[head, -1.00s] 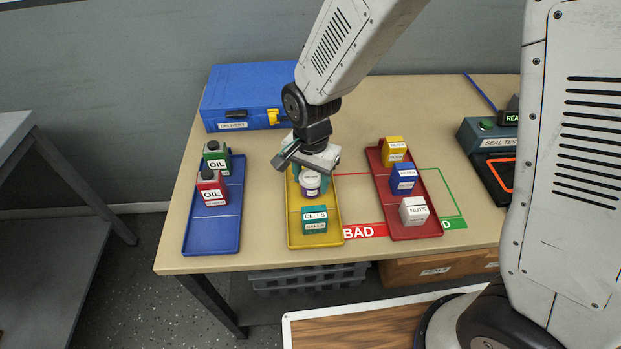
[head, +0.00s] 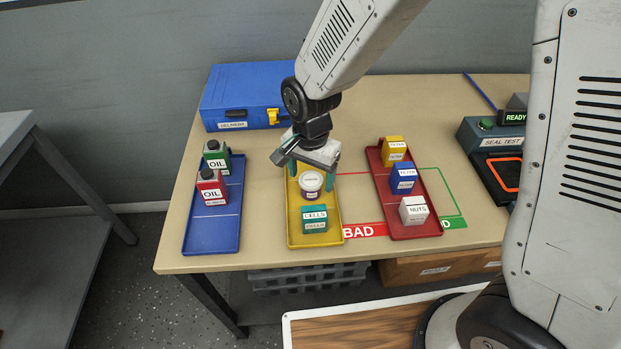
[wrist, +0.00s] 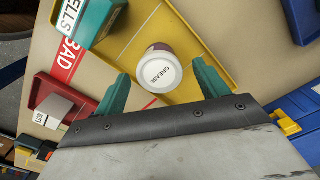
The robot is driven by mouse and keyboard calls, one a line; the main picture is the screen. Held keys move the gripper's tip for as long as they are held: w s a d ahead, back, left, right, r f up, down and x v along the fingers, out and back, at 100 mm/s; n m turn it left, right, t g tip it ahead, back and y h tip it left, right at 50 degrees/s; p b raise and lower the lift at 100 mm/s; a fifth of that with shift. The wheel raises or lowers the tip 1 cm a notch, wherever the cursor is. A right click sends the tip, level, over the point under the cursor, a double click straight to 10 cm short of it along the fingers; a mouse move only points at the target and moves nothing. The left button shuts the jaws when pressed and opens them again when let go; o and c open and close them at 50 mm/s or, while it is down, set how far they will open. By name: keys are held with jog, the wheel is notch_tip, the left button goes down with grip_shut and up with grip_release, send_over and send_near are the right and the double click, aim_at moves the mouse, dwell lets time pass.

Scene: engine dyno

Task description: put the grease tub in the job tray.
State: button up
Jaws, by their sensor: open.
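The grease tub (head: 311,184) is a small white-lidded tub with a dark band, standing upright in the yellow tray (head: 332,233). Its lid reads GREASE in the wrist view (wrist: 159,72). A teal CELLS box (head: 314,219) stands in front of it in the same tray. My gripper (head: 307,172) is open and empty, above and just behind the tub. In the wrist view its teal fingers (wrist: 160,90) are wide apart, with the tub between and slightly beyond their tips. No tray is visibly labelled as the job tray.
A blue tray (head: 228,232) at left holds green and red OIL cans. A red tray (head: 432,228) at right holds yellow and blue FILTER boxes and a white NUTS box. A blue case (head: 245,95) stands behind, a seal tester (head: 490,140) at right.

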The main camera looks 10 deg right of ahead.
aim_at(311, 179)
notch_tip(311, 179, up, 10)
jog(key=s+d+r+n, duration=0.2)
jog(key=s+d+r, duration=0.25)
jog(key=d, duration=0.25)
jog(key=s+d+r+n, duration=0.2)
jog(key=s+d+r, duration=0.2)
jog(key=d+r, duration=0.25)
jog(key=s+d+r+n+t, duration=0.1)
jog(key=s+d+n, duration=0.2)
jog(key=s+d, duration=0.4)
jog(key=s, duration=0.4)
jog(key=shift+r, duration=0.3)
